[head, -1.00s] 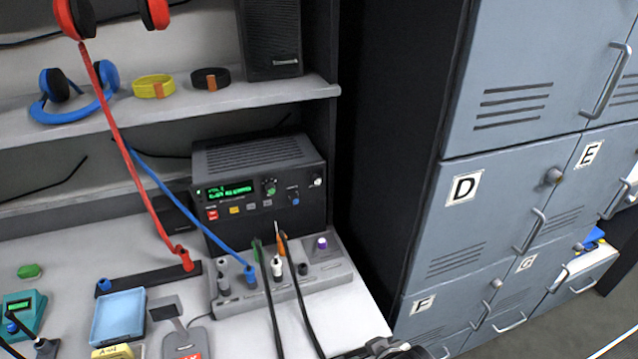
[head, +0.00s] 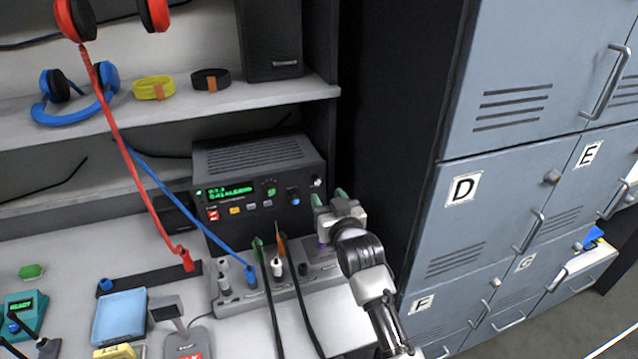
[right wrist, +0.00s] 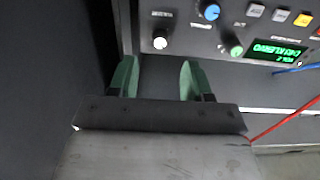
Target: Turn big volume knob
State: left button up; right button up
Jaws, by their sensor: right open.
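A black radio unit (head: 260,165) with a green-lit display stands at the back of the desk. Its front has a green knob (head: 270,188), a blue knob (head: 293,196) and a small white knob (head: 317,183) at the right. I cannot read which one is marked volume. My left gripper is out of view.
A grey switch box (head: 235,305) with plugs, levers and cables sits below the radio; my right gripper is above its right end. A dark cabinet side and grey lockers (head: 500,220) stand to the right. A shelf (head: 210,105) with headphones runs above.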

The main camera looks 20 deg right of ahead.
aim_at(318, 182)
jog(key=w, duration=0.6)
jog(key=shift+w+a, duration=0.15)
jog(key=shift+w, duration=0.1)
grip_shut()
